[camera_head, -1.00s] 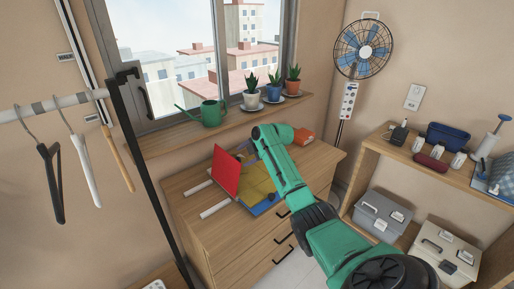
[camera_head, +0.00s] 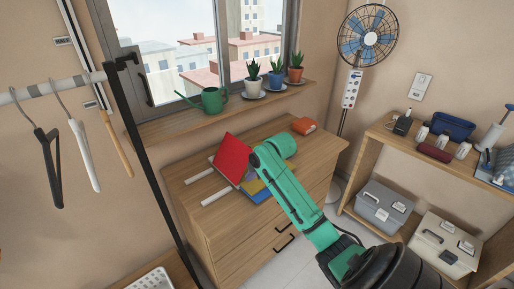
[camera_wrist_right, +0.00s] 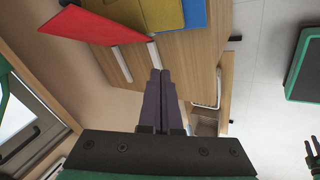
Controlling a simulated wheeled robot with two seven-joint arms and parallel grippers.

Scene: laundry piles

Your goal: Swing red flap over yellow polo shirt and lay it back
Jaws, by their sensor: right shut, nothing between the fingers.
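The red flap (camera_head: 232,158) stands up at a tilt at the left end of the folding board on the dresser. It also shows in the right wrist view (camera_wrist_right: 90,25). The yellow polo shirt (camera_head: 254,187) lies on the board, mostly hidden behind my right arm; part of it shows in the wrist view (camera_wrist_right: 155,12). A blue panel (camera_wrist_right: 193,14) is at the shirt's edge. My right gripper (camera_wrist_right: 160,73) is shut and empty, apart from the flap in the wrist picture. My arm hides it in the head view.
Two white strips (camera_head: 217,197) lie on the dresser (camera_head: 200,215) left of the board. An orange box (camera_head: 304,125) sits at its back right. Potted plants and a green watering can (camera_head: 213,100) stand on the sill. A black rack post (camera_head: 150,170) is at the left.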

